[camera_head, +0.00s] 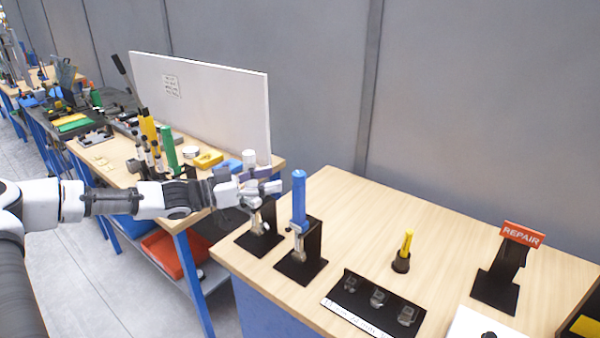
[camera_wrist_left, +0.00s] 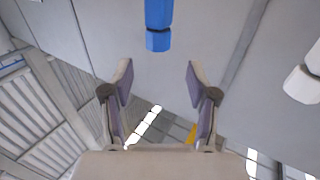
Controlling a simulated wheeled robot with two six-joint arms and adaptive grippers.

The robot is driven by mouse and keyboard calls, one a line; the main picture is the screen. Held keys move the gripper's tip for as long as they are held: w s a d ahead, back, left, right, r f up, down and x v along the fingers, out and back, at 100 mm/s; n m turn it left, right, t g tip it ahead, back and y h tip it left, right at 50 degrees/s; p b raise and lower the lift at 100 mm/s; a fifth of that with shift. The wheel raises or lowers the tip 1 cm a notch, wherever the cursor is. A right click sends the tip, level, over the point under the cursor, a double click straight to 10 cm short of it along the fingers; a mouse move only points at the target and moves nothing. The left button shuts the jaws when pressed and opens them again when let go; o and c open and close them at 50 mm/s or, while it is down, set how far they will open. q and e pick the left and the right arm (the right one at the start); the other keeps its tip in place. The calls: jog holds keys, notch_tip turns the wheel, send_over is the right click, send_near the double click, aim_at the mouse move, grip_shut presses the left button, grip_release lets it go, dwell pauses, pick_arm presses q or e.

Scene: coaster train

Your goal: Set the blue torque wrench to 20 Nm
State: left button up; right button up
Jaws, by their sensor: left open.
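The blue torque wrench (camera_head: 299,200) stands upright in a black stand (camera_head: 309,258) on the front left of the near table. Its blue handle (camera_wrist_left: 158,25) also shows at the top of the left wrist view, beyond and between the fingertips. A second wrench with a white top (camera_head: 249,160) stands in a stand to its left, partly hidden behind my gripper; a white end (camera_wrist_left: 303,83) shows at the right in the left wrist view. My left gripper (camera_head: 268,187) is open and empty, just left of the blue handle. The scale cannot be read. My right gripper is out of view.
A labelled black holder with small clear parts (camera_head: 376,300), a yellow-handled tool (camera_head: 404,250) and a REPAIR sign (camera_head: 522,235) stand to the right on the near table (camera_head: 350,220). A cluttered table with a white panel (camera_head: 205,100) lies left, behind my arm.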

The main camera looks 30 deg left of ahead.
aim_at(299, 173)
pick_arm(q)
jog(key=w+d+b, duration=0.1)
jog(key=w+f+b, duration=0.1)
jog(key=b, duration=0.1)
jog(key=shift+d, duration=0.4)
jog(key=x, duration=0.5)
jog(key=shift+w+r, duration=0.1)
jog(key=shift+r, duration=0.3)
grip_shut()
